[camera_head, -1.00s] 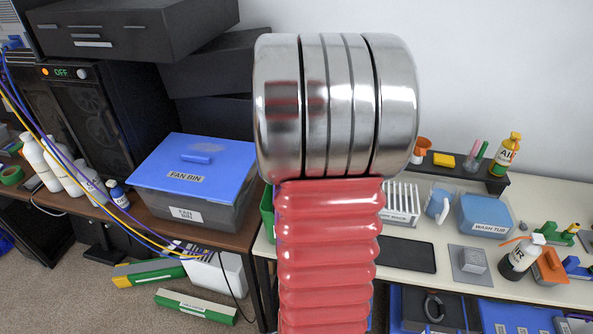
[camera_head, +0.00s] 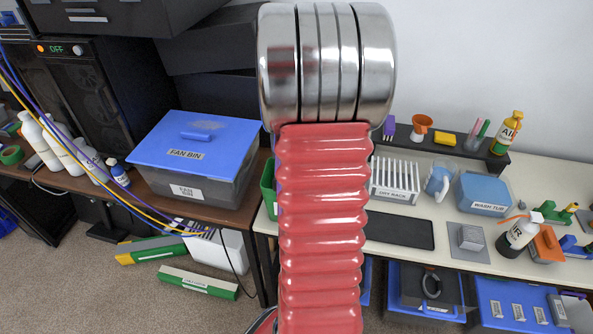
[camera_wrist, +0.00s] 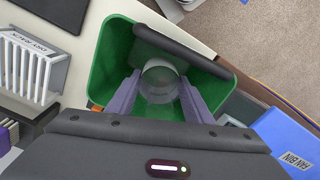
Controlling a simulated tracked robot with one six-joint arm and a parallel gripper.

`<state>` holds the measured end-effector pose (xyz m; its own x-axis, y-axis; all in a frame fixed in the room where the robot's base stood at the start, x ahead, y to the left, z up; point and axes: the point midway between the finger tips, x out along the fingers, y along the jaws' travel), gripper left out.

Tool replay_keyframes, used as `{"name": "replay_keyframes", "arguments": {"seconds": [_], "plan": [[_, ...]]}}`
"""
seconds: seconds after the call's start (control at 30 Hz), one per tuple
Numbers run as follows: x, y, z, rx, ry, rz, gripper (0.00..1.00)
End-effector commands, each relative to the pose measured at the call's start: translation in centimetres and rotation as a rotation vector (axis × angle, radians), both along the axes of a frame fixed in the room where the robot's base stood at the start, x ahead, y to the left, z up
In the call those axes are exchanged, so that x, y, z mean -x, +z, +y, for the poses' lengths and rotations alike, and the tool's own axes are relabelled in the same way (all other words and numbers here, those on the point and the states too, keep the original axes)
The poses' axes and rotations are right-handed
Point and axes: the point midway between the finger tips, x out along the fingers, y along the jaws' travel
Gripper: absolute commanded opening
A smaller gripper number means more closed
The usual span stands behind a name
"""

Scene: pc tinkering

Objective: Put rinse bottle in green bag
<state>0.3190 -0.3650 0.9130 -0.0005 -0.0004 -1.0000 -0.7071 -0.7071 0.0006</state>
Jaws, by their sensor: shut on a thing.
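The green bag (camera_wrist: 113,60) is open under my gripper in the wrist view, with a dark bar, perhaps its handle, across its top. My gripper (camera_wrist: 160,97), with two purple-grey fingers, is shut on a pale, partly see-through round thing, seemingly the rinse bottle (camera_wrist: 161,80). The bottle is seen end-on within the outline of the bag's mouth; its label is hidden and its height relative to the rim is unclear. In the head view only a strip of the green bag (camera_head: 268,186) shows beside my red arm, which hides the gripper and bottle.
The drying rack (camera_head: 395,181) stands right of the bag, with the dark mat (camera_head: 398,230) in front. The blue-lidded fan bin (camera_head: 195,150) is on the left. A wash tub (camera_head: 484,194) and spray bottle (camera_head: 521,233) stand farther right. Cables hang at left.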

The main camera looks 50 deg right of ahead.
Motion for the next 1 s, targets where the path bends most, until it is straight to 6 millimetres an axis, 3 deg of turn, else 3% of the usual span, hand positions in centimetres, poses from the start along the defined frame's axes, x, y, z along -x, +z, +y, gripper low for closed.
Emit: {"name": "replay_keyframes", "arguments": {"seconds": [0.5,1.0], "plan": [[0.0,-3.9,0.0,-0.001,0.000,0.001,0.20],[0.0,-4.3,0.0,0.000,0.000,0.000,0.20]]}}
